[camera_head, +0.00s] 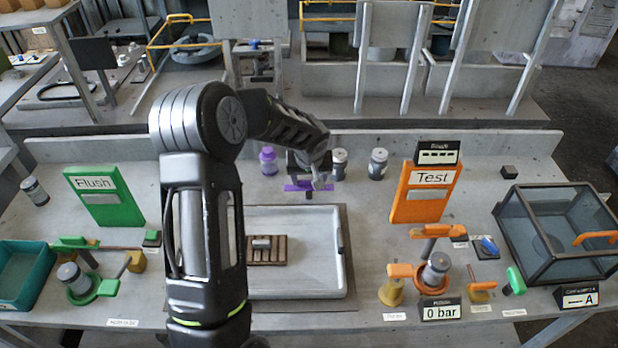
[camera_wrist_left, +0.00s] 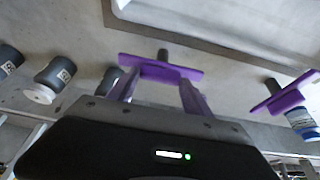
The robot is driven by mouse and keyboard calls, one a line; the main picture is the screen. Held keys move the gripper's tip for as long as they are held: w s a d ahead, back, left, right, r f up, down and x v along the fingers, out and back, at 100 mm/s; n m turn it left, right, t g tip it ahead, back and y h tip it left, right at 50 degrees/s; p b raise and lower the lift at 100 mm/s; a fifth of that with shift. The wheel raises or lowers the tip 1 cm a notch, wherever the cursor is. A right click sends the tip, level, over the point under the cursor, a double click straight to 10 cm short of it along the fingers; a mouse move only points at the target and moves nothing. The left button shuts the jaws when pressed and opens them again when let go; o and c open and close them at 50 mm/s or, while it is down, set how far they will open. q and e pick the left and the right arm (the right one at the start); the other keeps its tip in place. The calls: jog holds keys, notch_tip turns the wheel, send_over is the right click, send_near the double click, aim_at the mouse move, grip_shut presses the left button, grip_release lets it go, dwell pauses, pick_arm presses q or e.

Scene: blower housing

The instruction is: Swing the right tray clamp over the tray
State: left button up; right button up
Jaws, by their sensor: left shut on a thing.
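The white tray (camera_head: 343,275) lies on a dark mat in the middle of the bench. My left gripper (camera_head: 308,181) is behind the tray's far edge, shut on the purple right tray clamp (camera_head: 293,188). In the left wrist view my fingers (camera_wrist_left: 158,88) meet the clamp's flat purple bar (camera_wrist_left: 160,68), with a dark post end beside it. The bar lies roughly along the tray's edge, outside the tray. A second purple clamp (camera_wrist_left: 283,98) shows at the right of the left wrist view. My left arm hides part of the tray's left side. My right gripper is out of view.
A brown slatted block (camera_head: 267,256) sits in the tray. The orange Test board (camera_head: 423,200) and a glass box (camera_head: 560,230) stand to the right.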

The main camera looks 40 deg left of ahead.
pick_arm(q)
grip_shut()
dwell(0.5)
